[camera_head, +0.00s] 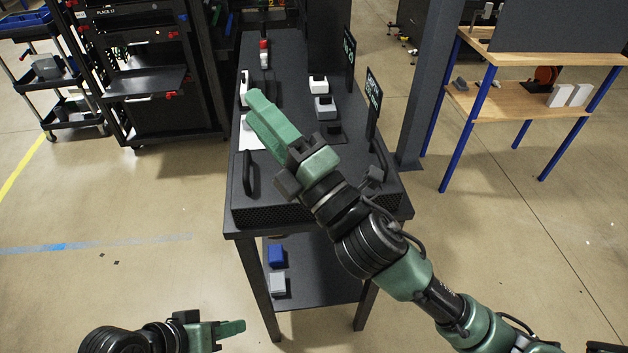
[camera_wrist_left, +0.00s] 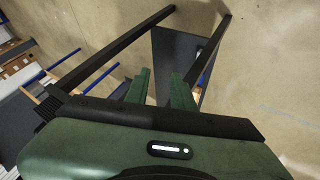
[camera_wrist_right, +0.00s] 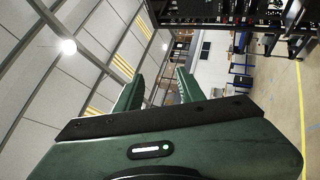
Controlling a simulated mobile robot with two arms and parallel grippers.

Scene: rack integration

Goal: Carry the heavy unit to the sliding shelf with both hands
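The heavy unit (camera_head: 310,212) appears to be the wide, flat dark box with a perforated front on the black table. A black handle stands at its left (camera_head: 250,174) and another at its right (camera_head: 379,158). My right gripper (camera_head: 256,102) is raised over the unit, open and empty, its fingers apart in the right wrist view (camera_wrist_right: 160,88). My left gripper (camera_head: 238,327) is low, left of the table and apart from the unit. It is open and empty in the left wrist view (camera_wrist_left: 160,88). The sliding shelf (camera_head: 150,82) appears as a dark tray in the rack.
The black rack (camera_head: 202,70) stands left of the table, with a cart (camera_head: 68,112) beyond it. Small items, including a white box (camera_head: 318,84), sit toward the table's back. A dark post (camera_head: 425,90) and a wooden workbench (camera_head: 500,105) stand right. Floor at front left is clear.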

